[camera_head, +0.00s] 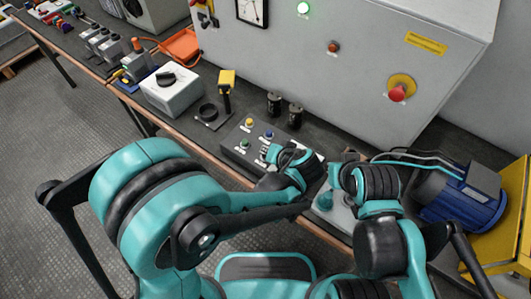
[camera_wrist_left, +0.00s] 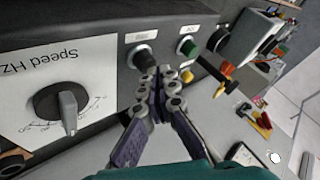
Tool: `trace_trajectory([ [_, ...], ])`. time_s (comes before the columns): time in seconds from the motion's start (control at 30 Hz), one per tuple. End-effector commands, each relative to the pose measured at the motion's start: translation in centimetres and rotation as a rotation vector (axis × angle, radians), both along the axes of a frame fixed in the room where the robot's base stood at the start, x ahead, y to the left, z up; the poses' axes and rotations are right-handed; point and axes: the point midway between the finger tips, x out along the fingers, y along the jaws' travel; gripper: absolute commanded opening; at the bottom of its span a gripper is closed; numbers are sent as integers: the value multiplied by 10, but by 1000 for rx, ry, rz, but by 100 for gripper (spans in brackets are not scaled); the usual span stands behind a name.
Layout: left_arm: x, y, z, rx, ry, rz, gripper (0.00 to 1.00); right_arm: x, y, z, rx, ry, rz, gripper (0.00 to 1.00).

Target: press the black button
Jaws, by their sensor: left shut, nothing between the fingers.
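A black button (camera_wrist_left: 142,57) sits on a dark control panel in the left wrist view, with a green button (camera_wrist_left: 188,47) to its right. In the head view the panel (camera_head: 234,153) lies on the bench, and I cannot make out the black button, which my left gripper may cover. My left gripper (camera_wrist_left: 160,82) is shut and empty, its fingertips right by the black button. I cannot tell whether they touch it. It also shows over the panel in the head view (camera_head: 270,154). My right gripper (camera_head: 325,199) is low at the right, its fingers unclear.
A "Speed Hz" plate with a dial knob (camera_wrist_left: 68,106) is beside the black button. A yellow button (camera_head: 249,122) and a blue button (camera_head: 268,135) are on the panel. Two black capacitors (camera_head: 295,116) stand behind it. A blue motor (camera_head: 462,196) is at the right.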

Motion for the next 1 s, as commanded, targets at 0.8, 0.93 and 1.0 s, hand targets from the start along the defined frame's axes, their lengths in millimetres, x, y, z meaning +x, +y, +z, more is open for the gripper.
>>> trace_trajectory([
  [0.8,0,0,-10,0,0,0,0,0,0,0,0,0,0,0],
  [0.93,0,0,-12,0,0,0,0,0,0,0,0,0,0,0],
  [1.0,0,0,-12,0,0,0,0,0,0,0,0,0,0,0],
])
